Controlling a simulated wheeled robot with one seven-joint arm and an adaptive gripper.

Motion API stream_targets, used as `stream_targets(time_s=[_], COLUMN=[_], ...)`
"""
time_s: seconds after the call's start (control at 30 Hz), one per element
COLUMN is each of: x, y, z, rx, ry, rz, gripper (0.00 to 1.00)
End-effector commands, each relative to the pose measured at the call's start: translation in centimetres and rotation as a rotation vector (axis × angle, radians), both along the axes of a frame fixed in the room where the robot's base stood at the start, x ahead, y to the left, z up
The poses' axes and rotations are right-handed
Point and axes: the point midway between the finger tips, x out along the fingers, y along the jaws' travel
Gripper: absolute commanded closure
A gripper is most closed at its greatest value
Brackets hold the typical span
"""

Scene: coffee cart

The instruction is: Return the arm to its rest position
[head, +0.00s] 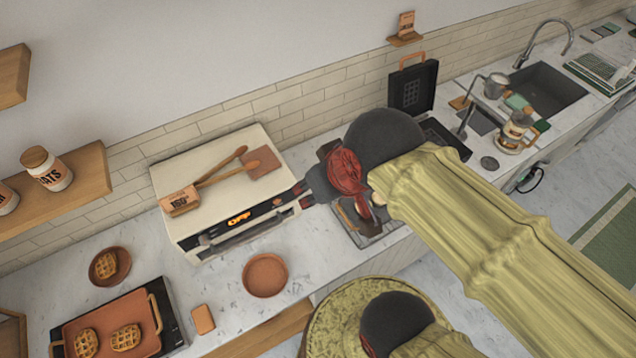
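My arm, in a yellow-green sleeve, reaches from the lower right across the counter to a dark grey rounded joint near the wall.
Left of my gripper is the cream oven (222,205), with wooden utensils on top. A terracotta bowl (265,275) and a waffle tray (110,325) sit farther left.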

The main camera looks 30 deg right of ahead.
Motion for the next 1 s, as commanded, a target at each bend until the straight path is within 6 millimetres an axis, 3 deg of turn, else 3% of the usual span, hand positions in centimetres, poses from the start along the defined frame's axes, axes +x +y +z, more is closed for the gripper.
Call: stream_targets(time_s=[0.17, 0.37, 1.0], x=[0.0, 0.0, 0.0], y=[0.0, 0.0, 0.0], z=[-0.7, -4.0, -20.2], rx=[0.0, 0.001, 0.002], ry=[0.0, 0.0, 0.0], rz=[-0.001, 0.0, -0.001], gripper=[0.61, 0.61, 0.61])
